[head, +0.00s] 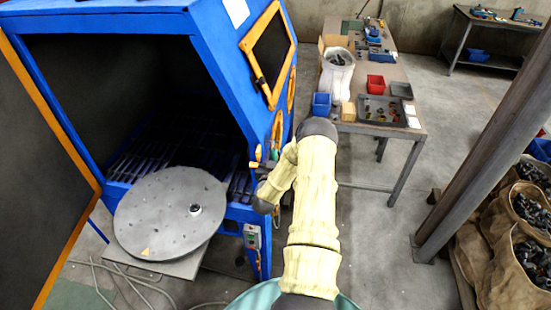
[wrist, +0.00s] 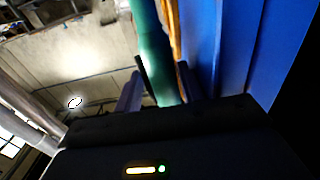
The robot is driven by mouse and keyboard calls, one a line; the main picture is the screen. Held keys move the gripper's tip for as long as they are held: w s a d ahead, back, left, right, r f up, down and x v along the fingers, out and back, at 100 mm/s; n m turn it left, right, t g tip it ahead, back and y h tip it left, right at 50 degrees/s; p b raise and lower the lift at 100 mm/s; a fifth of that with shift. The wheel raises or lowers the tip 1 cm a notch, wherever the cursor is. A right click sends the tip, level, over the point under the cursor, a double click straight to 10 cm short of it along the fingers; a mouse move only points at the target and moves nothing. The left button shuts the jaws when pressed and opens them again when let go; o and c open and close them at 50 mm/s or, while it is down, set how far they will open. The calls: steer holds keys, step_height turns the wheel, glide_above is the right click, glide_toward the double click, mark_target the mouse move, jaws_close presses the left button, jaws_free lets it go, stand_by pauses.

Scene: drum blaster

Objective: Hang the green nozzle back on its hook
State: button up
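The green nozzle (wrist: 155,60) is a long green tube. In the wrist view it runs up from between the two fingers of my gripper (wrist: 160,88), with a finger against each side. My gripper appears shut on it. In the head view a small green part of the nozzle (head: 274,154) shows beside my gripper (head: 262,165), at the right front edge of the blue cabinet. My arm hides part of this area. I cannot make out the hook clearly.
The blue blaster cabinet (head: 222,55) stands open, with a round grey disc (head: 150,215) at its front. An orange hose (head: 277,128) hangs on its right side. A workbench (head: 400,75) with bins stands behind. A grey post (head: 480,140) rises at right; floor between is clear.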

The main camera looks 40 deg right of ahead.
steer(key=shift+w+a, duration=0.25)
steer(key=shift+a, duration=0.1)
steer(key=shift+s+a+f+b, duration=0.15)
steer(key=shift+s+a+b, duration=0.05)
steer(key=shift+a+b, duration=0.15)
steer(key=b+v, duration=0.9)
steer(key=v, duration=0.7)
steer(key=shift+s+d, duration=0.2)
steer(key=shift+s, duration=0.35)
